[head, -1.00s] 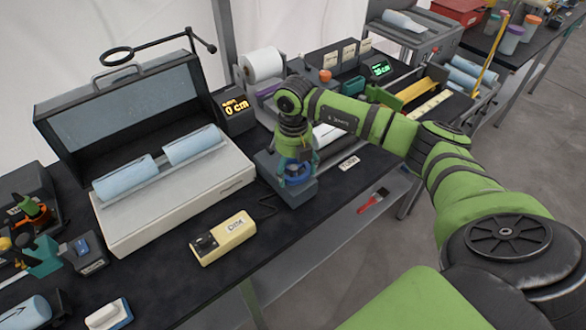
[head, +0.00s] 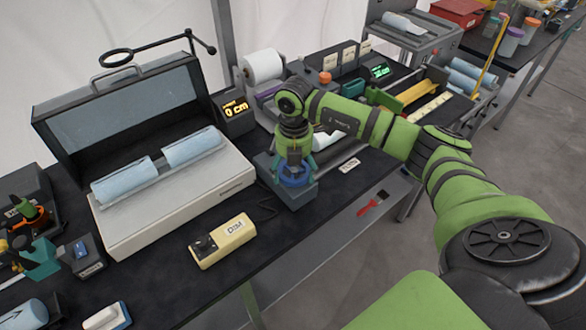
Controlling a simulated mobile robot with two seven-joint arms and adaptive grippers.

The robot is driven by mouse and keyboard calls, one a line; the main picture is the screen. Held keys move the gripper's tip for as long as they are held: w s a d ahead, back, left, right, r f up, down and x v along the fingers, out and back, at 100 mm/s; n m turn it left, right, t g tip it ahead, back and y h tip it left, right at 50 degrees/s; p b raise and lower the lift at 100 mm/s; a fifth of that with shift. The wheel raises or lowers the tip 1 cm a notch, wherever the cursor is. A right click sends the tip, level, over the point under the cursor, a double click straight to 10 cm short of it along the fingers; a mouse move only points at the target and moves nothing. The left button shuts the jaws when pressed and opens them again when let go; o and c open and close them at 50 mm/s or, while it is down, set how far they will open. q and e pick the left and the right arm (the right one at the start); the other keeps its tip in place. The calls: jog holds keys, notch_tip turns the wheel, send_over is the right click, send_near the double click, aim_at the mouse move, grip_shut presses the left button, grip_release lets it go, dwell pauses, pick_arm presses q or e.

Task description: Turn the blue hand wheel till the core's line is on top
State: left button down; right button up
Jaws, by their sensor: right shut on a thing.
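The blue hand wheel (head: 294,181) sits on top of a grey block (head: 292,199) near the front edge of the bench. My right gripper (head: 293,166) points down over it, shut on the wheel, and hides part of it. A pale cylinder (head: 328,139) lies just right of the gripper, partly behind my right arm; it may be the core, but I cannot tell. I see no line on it. My left gripper is not in view.
An open-lidded case with blue rolls (head: 190,146) stands left. A cream box (head: 222,241) lies in front. A display reading 0 cm (head: 236,108) and a white roll (head: 263,66) stand behind. A red brush (head: 370,205) lies on the lower shelf.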

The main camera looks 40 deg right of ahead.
aim_at(297, 167)
jog(key=shift+w+d+r, duration=0.2)
jog(key=shift+d+r, duration=0.05)
jog(key=shift+d, duration=0.15)
jog(key=o, duration=1)
jog(key=shift+d+f, duration=0.1)
jog(key=shift+f, duration=0.15)
jog(key=shift+s+r, duration=0.1)
jog(key=shift+r, duration=0.2)
notch_tip(297, 167, up, 12)
jog(key=shift+f, duration=0.25)
jog(key=shift+f, duration=0.1)
